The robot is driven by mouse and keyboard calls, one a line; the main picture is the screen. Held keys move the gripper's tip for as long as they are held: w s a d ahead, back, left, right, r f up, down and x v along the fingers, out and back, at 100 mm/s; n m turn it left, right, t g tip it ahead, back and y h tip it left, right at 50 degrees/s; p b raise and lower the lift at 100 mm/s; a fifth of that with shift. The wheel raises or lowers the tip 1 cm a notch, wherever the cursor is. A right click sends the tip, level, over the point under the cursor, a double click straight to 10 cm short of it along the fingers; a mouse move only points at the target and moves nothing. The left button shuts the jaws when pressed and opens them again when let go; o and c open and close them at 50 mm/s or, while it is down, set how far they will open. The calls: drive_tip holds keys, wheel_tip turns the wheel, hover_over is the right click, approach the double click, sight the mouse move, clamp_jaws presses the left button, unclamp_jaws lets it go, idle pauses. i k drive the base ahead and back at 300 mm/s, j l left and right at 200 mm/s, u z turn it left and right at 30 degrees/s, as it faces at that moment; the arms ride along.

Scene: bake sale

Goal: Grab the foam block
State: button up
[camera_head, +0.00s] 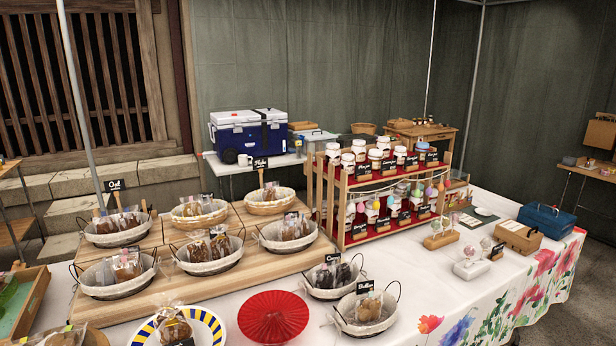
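A small white block (471,270), which looks like the foam block, stands on the white tablecloth at right of centre. Pale round pops on sticks stand up from it. A tan block (441,240) with coloured pops stands just behind and to its left. At this size I cannot tell for certain which of the two is foam. My gripper is not in view.
A jar rack (345,222) stands left of the blocks. A box with a dark sign (518,236) and a blue case (546,221) are to the right. Baskets and a red dish (273,316) fill the left. Bare cloth (425,285) lies in front of the blocks.

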sight(475, 268)
drive_tip(key=i+j, duration=0.1)
drive_tip(key=i+l+u, duration=0.2)
drive_tip(key=i+l, duration=0.2)
drive_tip(key=l, duration=0.25)
drive_tip(key=i+l+u, duration=0.1)
drive_tip(key=l, duration=0.25)
drive_tip(key=i+l+u, duration=0.1)
drive_tip(key=i+l, duration=0.15)
drive_tip(key=i+l+u, duration=0.1)
drive_tip(key=l, duration=0.35)
drive_tip(key=i+l+u, duration=0.15)
drive_tip(key=l, duration=0.25)
drive_tip(key=i+l+u, duration=0.1)
drive_tip(key=l, duration=0.3)
drive_tip(key=i, duration=0.1)
